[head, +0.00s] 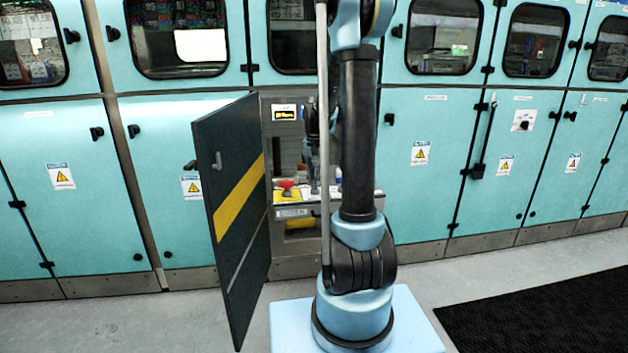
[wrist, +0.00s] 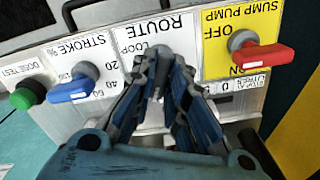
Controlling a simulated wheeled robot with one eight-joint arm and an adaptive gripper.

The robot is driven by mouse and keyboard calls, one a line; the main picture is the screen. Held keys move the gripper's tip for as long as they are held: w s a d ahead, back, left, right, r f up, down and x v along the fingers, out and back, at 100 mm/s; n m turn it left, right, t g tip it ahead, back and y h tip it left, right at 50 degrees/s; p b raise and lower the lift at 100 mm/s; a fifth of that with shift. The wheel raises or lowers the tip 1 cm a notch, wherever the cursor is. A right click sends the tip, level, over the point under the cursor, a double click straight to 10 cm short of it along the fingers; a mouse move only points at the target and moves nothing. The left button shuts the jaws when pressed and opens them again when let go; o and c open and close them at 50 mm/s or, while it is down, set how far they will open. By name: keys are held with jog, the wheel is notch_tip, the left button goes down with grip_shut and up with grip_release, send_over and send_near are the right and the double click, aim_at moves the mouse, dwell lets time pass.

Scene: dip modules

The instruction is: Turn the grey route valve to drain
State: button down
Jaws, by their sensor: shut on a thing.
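In the wrist view, which shows the panel upside down, the ROUTE label plate (wrist: 155,34) sits at the top middle, with the word LOOP readable on it. My gripper (wrist: 164,68) has its two blue and black fingers closed in around the grey route valve (wrist: 159,86). The fingers cover most of the valve and the lower part of its plate, so the handle's direction and the other position words cannot be read. In the head view, my arm hides most of the gripper and the valve.
A red sump pump handle (wrist: 265,58) on a yellow plate is close to the right of the fingers. An open dark door (head: 236,205) stands left of the bay.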

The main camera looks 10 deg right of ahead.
jog(key=n, duration=0.4)
jog(key=shift+n, duration=0.4)
dwell(0.4)
jog(key=c, duration=1.6)
grip_release()
notch_tip(320, 180, up, 12)
jog(key=shift+w, duration=0.1)
